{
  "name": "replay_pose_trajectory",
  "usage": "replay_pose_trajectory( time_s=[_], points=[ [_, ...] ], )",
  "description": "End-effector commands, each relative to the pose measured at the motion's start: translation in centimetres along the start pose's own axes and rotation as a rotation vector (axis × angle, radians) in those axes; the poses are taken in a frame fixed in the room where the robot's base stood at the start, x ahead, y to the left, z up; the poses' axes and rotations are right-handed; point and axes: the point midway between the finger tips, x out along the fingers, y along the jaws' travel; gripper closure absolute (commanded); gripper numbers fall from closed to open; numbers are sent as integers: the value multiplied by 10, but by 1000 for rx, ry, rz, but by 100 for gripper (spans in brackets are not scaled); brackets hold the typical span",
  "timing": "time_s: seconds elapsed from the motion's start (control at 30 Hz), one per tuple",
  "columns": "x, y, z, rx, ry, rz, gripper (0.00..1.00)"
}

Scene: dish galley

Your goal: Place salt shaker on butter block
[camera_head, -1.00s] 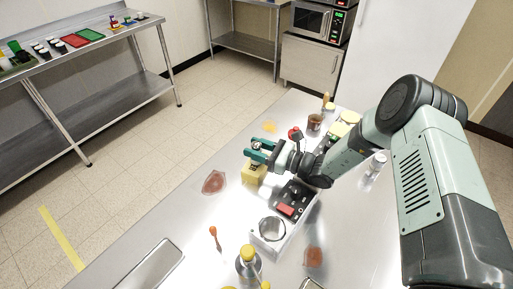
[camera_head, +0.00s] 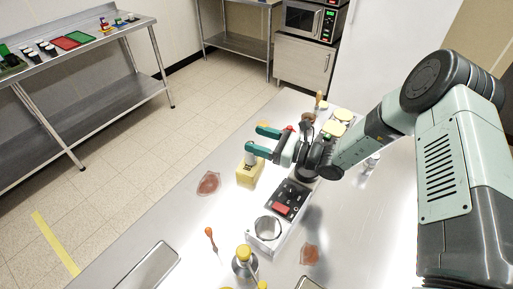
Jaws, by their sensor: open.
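The yellow butter block (camera_head: 247,178) stands on the steel table, left of the black tray. A small pale thing, apparently the salt shaker (camera_head: 251,160), rests upright on its top; it is small and its detail is hard to see. My gripper (camera_head: 260,139) is just above and behind it, with its teal fingers spread wide and nothing between them. The lower finger is close to the shaker's top; I cannot tell if they touch.
A black tray with a red item (camera_head: 281,208) and a steel cup (camera_head: 267,228) lie right of the block. A bottle with a yellow cap (camera_head: 243,262) stands in front. Another small shaker (camera_head: 372,162) is at right.

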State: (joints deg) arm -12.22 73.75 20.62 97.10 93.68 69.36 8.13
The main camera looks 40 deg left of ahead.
Motion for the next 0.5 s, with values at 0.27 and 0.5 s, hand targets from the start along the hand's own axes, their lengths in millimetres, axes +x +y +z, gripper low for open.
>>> replay_pose_trajectory(
  time_s=[0.27,0.5],
  points=[
    [0,0,25,1,0,0,32],
    [0,0,27,-5,2,4,32]
  ],
)
